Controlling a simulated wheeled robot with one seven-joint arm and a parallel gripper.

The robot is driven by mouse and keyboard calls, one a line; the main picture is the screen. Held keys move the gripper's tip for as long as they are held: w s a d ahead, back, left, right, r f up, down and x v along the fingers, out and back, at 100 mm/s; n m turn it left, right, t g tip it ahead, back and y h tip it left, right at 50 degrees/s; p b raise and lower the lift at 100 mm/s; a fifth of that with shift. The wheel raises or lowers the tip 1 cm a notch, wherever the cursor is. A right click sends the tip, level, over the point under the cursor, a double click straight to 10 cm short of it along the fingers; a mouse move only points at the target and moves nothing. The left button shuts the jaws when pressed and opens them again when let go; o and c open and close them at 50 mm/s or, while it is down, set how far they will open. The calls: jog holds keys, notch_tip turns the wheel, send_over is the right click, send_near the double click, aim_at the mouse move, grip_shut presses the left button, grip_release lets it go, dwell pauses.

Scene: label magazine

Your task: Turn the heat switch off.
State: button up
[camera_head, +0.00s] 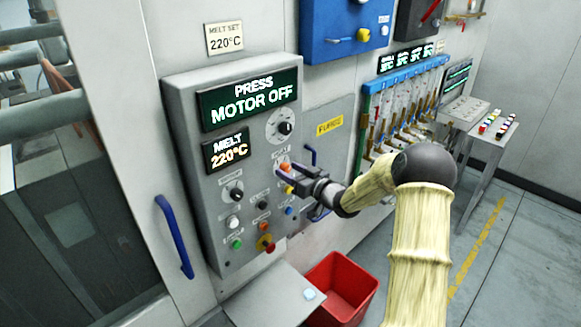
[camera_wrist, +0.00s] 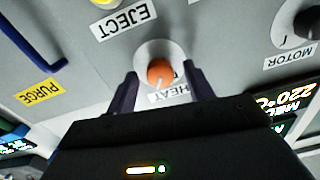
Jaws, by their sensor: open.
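The heat switch (camera_head: 284,167) is an orange knob on a pale round plate, on the grey control panel (camera_head: 200,130) in the head view. In the wrist view the orange knob (camera_wrist: 160,72) sits above its HEAT label (camera_wrist: 170,97), which appears upside down. My gripper (camera_head: 292,178) is in front of the panel at this knob. In the wrist view my gripper (camera_wrist: 160,88) is open, with one dark finger on each side of the knob and a visible gap to each. Contact cannot be told. My fingers partly cover the switch in the head view.
A motor knob (camera_wrist: 307,22) and a yellow eject button (camera_wrist: 103,2) flank the heat switch. The panel display (camera_head: 248,101) reads PRESS MOTOR OFF; another (camera_head: 227,150) reads MELT 220°C. A blue handle (camera_head: 174,236) is left of the panel. A red bin (camera_head: 340,290) stands below.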

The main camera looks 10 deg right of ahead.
jog(key=shift+w+a, duration=0.15)
jog(key=shift+c, duration=0.4)
jog(key=c, duration=0.9)
